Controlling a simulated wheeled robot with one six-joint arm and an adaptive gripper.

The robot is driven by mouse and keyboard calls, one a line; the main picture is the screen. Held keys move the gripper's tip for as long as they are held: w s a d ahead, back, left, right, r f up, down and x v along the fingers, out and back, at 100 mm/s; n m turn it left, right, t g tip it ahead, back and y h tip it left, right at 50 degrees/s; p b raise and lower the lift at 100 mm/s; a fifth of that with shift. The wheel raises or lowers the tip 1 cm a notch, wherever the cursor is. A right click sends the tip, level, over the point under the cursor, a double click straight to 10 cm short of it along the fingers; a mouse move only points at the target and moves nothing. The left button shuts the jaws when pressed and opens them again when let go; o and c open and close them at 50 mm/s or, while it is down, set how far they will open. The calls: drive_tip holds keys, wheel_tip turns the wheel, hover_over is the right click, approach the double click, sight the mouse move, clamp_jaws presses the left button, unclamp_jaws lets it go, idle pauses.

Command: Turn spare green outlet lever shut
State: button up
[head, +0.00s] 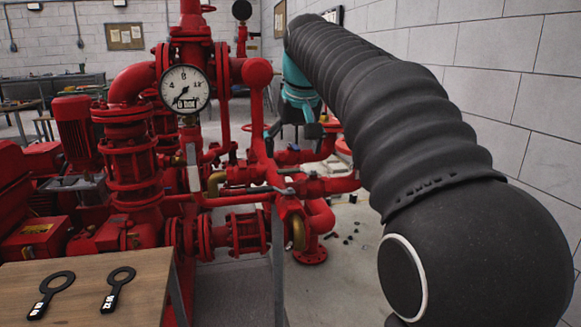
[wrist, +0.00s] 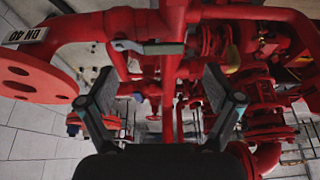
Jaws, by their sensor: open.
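A grey-green lever (wrist: 150,48) lies roughly level across the upper middle of the wrist view, against red pipework. It is beyond my fingertips, and no contact shows. My gripper (wrist: 160,85) is open and empty, with one dark finger on each side of the picture. In the head view my gripper (head: 296,132) hangs below the teal wrist, over the red pipes. Grey lever handles (head: 262,190) show on the pipework below it there. I cannot tell which of them is the lever in the wrist view.
A pressure gauge (head: 185,89) faces me on the red pump pipework. A wooden table (head: 75,264) with two black ring-ended tools stands at the lower left. A big red flange (wrist: 35,85) is close on the left in the wrist view. Small debris (head: 347,236) lies on the floor.

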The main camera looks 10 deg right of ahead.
sight(290, 169)
drive_tip(key=shift+b+x, duration=0.3)
drive_tip(key=shift+x, duration=1.7)
drive_tip(key=c, duration=1.7)
